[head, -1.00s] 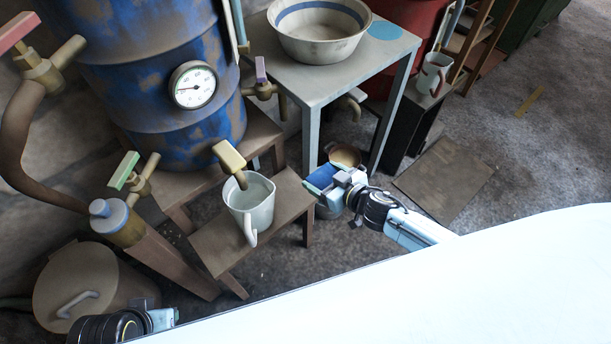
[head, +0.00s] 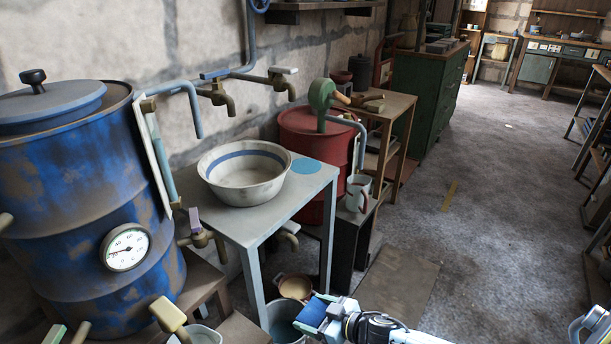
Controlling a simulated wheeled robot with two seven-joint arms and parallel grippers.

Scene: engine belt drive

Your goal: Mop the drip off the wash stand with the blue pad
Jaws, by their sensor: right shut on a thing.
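The wash stand (head: 252,230) is a grey table with metal legs, left of centre in the head view. A white basin with a blue band (head: 246,196) stands on it. My right gripper (head: 330,313) is low at the bottom centre, shut on the blue pad (head: 312,313). The pad is in front of the stand and below its top, apart from it. My left gripper is out of view.
A blue drum with a gauge (head: 127,247) stands to the left. Wall taps (head: 217,96) hang above the basin. A bucket (head: 283,322) and a brown pot (head: 295,286) sit low beside the pad. A mug (head: 357,192) stands right of the stand. Floor at right is open.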

